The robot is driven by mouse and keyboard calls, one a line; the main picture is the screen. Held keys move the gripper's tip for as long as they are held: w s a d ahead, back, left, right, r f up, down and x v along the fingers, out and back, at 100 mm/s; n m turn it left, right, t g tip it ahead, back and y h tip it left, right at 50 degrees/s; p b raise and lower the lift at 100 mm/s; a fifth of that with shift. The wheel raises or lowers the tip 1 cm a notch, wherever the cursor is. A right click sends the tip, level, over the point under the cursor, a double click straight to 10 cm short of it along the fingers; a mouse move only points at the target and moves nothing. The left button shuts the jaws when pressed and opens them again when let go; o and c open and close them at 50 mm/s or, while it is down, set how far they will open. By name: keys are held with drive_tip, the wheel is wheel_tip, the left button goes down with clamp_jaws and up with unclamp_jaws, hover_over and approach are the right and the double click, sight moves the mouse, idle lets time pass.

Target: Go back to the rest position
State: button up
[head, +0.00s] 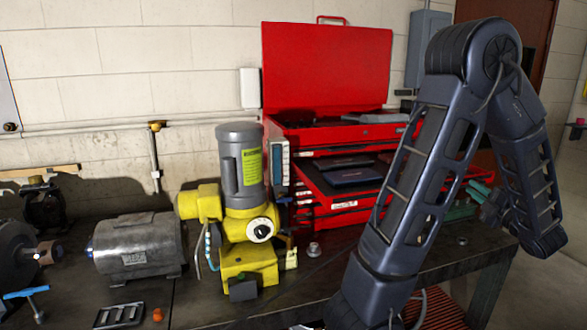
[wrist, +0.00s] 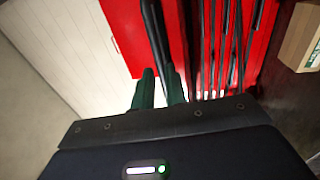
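My arm rises at the right of the head view and bends over at a high elbow. My gripper's green fingers (head: 481,188) show beside the forearm, close to the red toolbox's right side. In the wrist view the two green fingers (wrist: 159,72) stand a little apart with a narrow gap between them. I see nothing held between them. The open red toolbox (head: 325,68) stands on the bench, and its red and dark parts fill the upper middle of the wrist view (wrist: 208,45).
A yellow and grey motor (head: 239,170) and a grey motor (head: 136,247) stand on the dark bench (head: 190,300). A small metal part (head: 314,250) lies in front of the toolbox. A tan box (wrist: 299,36) is at the wrist view's right. Open floor (head: 550,285) lies right of the bench.

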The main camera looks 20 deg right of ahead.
drive_tip(key=shift+w+r, duration=0.15)
drive_tip(key=shift+w, duration=0.7)
drive_tip(key=shift+w+r, duration=0.15)
drive_tip(key=shift+w, duration=0.7)
drive_tip(key=s+f, duration=0.1)
drive_tip(key=s, duration=0.6)
drive_tip(key=shift+s+f, duration=0.15)
drive_tip(key=shift+s, duration=0.15)
